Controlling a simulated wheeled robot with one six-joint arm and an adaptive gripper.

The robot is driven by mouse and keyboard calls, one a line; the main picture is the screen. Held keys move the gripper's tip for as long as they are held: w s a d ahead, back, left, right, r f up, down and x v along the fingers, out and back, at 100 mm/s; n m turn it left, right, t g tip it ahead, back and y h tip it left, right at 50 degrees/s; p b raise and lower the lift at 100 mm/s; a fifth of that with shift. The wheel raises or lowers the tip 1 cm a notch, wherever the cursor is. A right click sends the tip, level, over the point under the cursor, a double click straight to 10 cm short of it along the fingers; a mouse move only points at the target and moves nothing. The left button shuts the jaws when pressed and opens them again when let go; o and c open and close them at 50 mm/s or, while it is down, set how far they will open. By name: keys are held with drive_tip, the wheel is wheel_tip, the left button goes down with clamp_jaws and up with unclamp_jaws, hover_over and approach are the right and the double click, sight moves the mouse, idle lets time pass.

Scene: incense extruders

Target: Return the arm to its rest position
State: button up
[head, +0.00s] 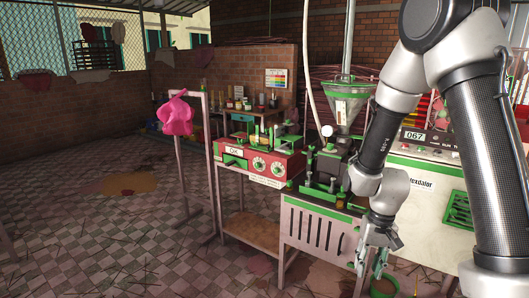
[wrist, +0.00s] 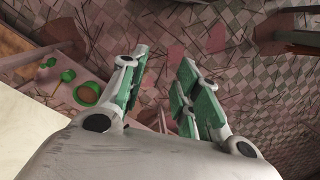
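My arm comes down the right side of the head view, over the white machine. My gripper (head: 366,262) hangs low in front of the white cabinet's right side and points down. The wrist view shows its two green-padded fingers (wrist: 164,62) apart, with only floor visible between them. The gripper is open and holds nothing.
The white cabinet (head: 312,230) with a green top and a metal hopper (head: 346,115) stands close behind my gripper. A red machine (head: 262,162) sits on a bench to its left. A green-rimmed pot (head: 383,287) is below. A pink cloth (head: 176,115) hangs on a frame. The tiled floor (head: 110,230) at left is mostly open.

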drive_tip(key=s+d+r+t, duration=0.2)
drive_tip(key=s+r, duration=0.2)
drive_tip(key=r, duration=0.5)
drive_tip(key=s+d+r+n+t, duration=0.1)
drive_tip(key=s+d+r, duration=0.2)
drive_tip(key=r, duration=0.7)
drive_tip(key=s+d+r+t+h, duration=0.1)
drive_tip(key=s+d+r+t, duration=0.1)
drive_tip(key=s+r, duration=0.4)
wheel_tip(320, 180, up, 4)
drive_tip(key=shift+s+d+f+n+t, duration=0.25)
drive_tip(key=shift+s+d+n+t, duration=0.1)
drive_tip(key=shift+d, duration=0.1)
